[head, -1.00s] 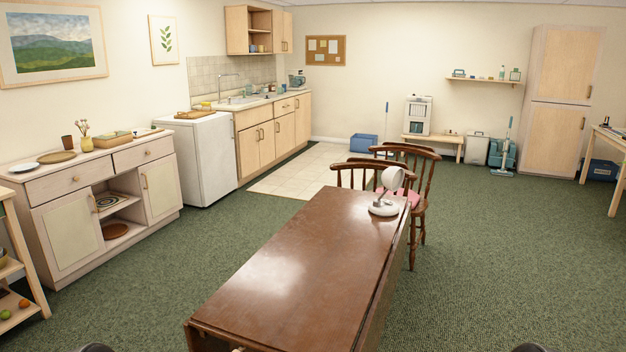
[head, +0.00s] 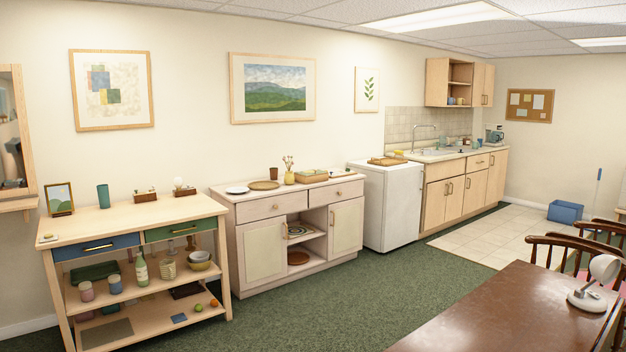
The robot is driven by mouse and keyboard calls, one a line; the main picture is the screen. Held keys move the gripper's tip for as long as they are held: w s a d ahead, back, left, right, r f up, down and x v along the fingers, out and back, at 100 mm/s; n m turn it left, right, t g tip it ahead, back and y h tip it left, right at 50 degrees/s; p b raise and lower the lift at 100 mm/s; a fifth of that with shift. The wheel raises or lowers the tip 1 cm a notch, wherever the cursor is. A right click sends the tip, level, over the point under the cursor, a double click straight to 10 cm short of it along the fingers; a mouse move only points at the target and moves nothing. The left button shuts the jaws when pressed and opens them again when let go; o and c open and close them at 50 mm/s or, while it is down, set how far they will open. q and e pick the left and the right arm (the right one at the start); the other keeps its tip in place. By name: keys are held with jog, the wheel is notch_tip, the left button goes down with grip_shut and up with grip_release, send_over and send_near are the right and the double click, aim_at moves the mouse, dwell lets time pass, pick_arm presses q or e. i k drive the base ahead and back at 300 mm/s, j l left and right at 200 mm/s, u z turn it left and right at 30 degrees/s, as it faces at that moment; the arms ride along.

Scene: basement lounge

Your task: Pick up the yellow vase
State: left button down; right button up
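The yellow vase (head: 289,178) is small and holds a few dried stems. It stands upright on top of the pale wooden sideboard (head: 262,208), against the back wall in the head view. A brown cup (head: 273,173) stands just left of it and a wooden tray box (head: 311,176) just right of it. Neither of my grippers shows in the head view now.
A round woven mat (head: 264,185) and a white plate (head: 237,190) lie on the sideboard left of the vase. A shelf table (head: 130,220) stands left of the sideboard, a white fridge (head: 391,207) right. The brown table (head: 510,312) fills the lower right. Green carpet (head: 335,305) lies open between.

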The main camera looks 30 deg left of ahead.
aim_at(288, 179)
jog(key=i+j+u, duration=0.75)
jog(key=u, duration=0.15)
jog(key=i+j+u, duration=0.5)
jog(key=u, duration=0.25)
jog(key=i+u, duration=0.35)
jog(key=i+j+z, duration=0.2)
jog(key=i, duration=0.35)
jog(key=i+z, duration=0.15)
jog(key=i, duration=0.4)
jog(key=i+l+z, duration=0.15)
jog(key=i+z, duration=0.5)
jog(key=z, duration=0.2)
jog(key=i+j+z, duration=0.1)
jog(key=i+z, duration=0.6)
jog(key=i, duration=1.2)
jog(key=i+l+u, duration=0.1)
jog(key=i+u, duration=0.15)
jog(key=i, duration=0.35)
jog(key=i+l+u, duration=0.2)
jog(key=i, duration=0.35)
jog(key=i+l+u, duration=0.25)
jog(key=i, duration=0.35)
jog(key=i+l+u, duration=0.25)
jog(key=i+l, duration=0.2)
jog(key=i, duration=0.05)
